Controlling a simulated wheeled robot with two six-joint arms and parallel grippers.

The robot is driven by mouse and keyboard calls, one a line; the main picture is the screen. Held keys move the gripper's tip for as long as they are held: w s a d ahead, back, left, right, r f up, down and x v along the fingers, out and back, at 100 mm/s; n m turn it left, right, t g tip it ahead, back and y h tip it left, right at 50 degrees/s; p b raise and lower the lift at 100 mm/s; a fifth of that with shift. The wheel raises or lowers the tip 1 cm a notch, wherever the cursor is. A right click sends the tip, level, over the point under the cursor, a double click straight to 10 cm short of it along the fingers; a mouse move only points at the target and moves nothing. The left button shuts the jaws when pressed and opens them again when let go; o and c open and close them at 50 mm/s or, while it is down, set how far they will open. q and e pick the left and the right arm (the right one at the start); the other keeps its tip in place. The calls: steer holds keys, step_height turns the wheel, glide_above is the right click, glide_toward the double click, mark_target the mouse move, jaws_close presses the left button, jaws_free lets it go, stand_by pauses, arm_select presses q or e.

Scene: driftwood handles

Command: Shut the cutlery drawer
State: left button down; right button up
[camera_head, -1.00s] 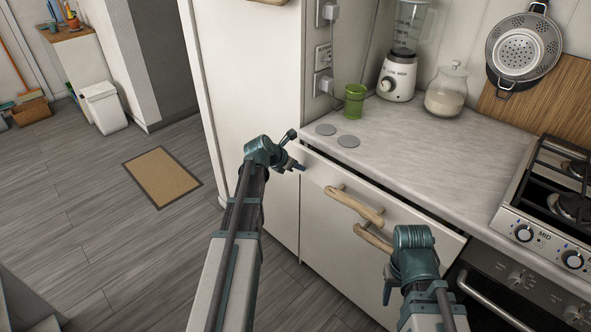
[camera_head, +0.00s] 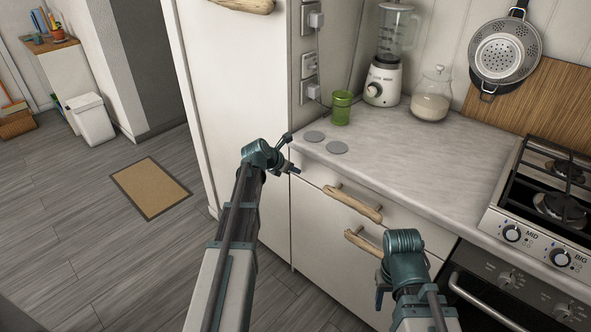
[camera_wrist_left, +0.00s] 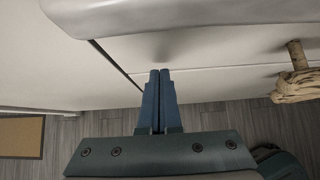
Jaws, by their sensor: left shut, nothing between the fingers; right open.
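The cutlery drawer (camera_head: 318,177) is the top white front under the counter, with a driftwood handle (camera_head: 352,204). Its front now sits close under the counter edge, with no wide dark gap showing in the head view. My left gripper (camera_head: 293,169) is shut and empty at the drawer front's left end. In the left wrist view its closed blue fingers (camera_wrist_left: 159,90) point at the white front near the seams; I cannot tell whether they touch. My right gripper (camera_head: 380,291) is open, low in front of the cabinet door; its fingers are mostly hidden by its wrist.
Below the drawer is a cabinet door with its own driftwood handle (camera_head: 363,243). The counter (camera_head: 420,165) holds a green cup (camera_head: 341,108), a blender (camera_head: 384,80) and a glass jar (camera_head: 432,95). A stove (camera_head: 545,215) stands at the right.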

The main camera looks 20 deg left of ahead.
arm_select(q)
steer(key=s+f+p+v, duration=0.1)
steer(key=p+v, duration=0.6)
steer(key=v, duration=0.5)
steer(key=shift+s+a+f, duration=0.2)
steer(key=shift+a, duration=0.1)
steer(key=s+d+f+m+g+p, duration=0.1)
steer(key=s+d+m+g+p, duration=0.2)
steer(key=d+m, duration=0.65)
steer(key=s+d+m+g+p, duration=0.1)
steer(key=s+d+m+g, duration=0.1)
steer(key=s+d+m, duration=0.7)
steer(key=s+d+r+m+g+y+p, duration=0.1)
steer(key=s+d+m+g+y+p, duration=0.2)
steer(key=s+d+m, duration=0.8)
steer(key=m+y, duration=0.1)
steer(key=m, duration=0.5)
steer(key=shift+r+g, duration=0.25)
steer(key=shift+g, duration=0.15)
